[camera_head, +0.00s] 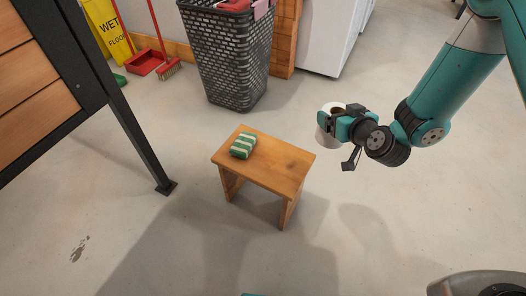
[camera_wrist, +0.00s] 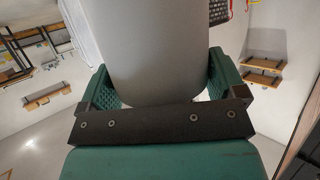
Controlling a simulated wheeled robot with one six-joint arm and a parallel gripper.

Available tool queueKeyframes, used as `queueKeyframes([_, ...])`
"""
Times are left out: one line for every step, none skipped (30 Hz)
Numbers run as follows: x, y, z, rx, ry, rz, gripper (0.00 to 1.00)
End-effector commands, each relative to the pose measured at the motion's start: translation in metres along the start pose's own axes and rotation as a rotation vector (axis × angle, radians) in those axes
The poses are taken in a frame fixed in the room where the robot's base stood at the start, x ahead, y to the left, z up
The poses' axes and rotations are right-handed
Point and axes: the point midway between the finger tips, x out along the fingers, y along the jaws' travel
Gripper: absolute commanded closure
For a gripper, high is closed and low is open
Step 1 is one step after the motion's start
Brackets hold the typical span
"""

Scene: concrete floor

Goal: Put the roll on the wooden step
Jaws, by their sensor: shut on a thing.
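The wooden step (camera_head: 282,170) is a small stool standing upright on the floor in the middle of the head view. A green and white striped object (camera_head: 243,145) lies on the left part of its top. My gripper (camera_head: 338,124) is shut on the roll (camera_head: 324,136), which is white with a brown core. The gripper is to the right of the step, apart from it, and part of the roll is hidden by it. In the wrist view the roll (camera_wrist: 155,45) fills the space between the two green fingers.
A dark laundry basket (camera_head: 228,60) stands behind the step. A red dustpan (camera_head: 147,62), a broom and a yellow wet floor sign (camera_head: 106,27) are at the back left. A dark metal leg (camera_head: 140,145) stands on the left. The right part of the step's top is bare.

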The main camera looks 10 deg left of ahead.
Motion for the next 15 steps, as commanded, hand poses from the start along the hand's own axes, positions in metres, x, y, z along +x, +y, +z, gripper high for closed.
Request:
queueKeyframes([0.003,-0.023,-0.021,-0.031,0.005,-0.067,0.53])
queueKeyframes([0.004,-0.036,-0.03,-0.047,0.004,-0.105,0.53])
queueKeyframes([0.005,-0.053,-0.041,-0.068,0.003,-0.153,0.53])
queueKeyframes([0.006,-0.064,-0.048,-0.084,0.003,-0.185,0.53])
queueKeyframes([0.005,-0.075,-0.055,-0.098,0.001,-0.216,0.53])
queueKeyframes([0.005,-0.088,-0.062,-0.117,-0.001,-0.252,0.53])
queueKeyframes([0.004,-0.097,-0.067,-0.128,-0.001,-0.274,0.53])
queueKeyframes([0.004,-0.104,-0.071,-0.139,-0.002,-0.294,0.53])
queueKeyframes([0.003,-0.112,-0.075,-0.15,-0.005,-0.316,0.53])
queueKeyframes([0.002,-0.117,-0.077,-0.156,-0.005,-0.328,0.53])
queueKeyframes([0.002,-0.121,-0.078,-0.162,-0.006,-0.338,0.53])
queueKeyframes([0.003,-0.124,-0.076,-0.166,-0.008,-0.348,0.53])
queueKeyframes([0.004,-0.126,-0.073,-0.169,-0.01,-0.352,0.53])
queueKeyframes([0.006,-0.127,-0.068,-0.17,-0.011,-0.354,0.53])
queueKeyframes([0.01,-0.127,-0.06,-0.17,-0.013,-0.356,0.53])
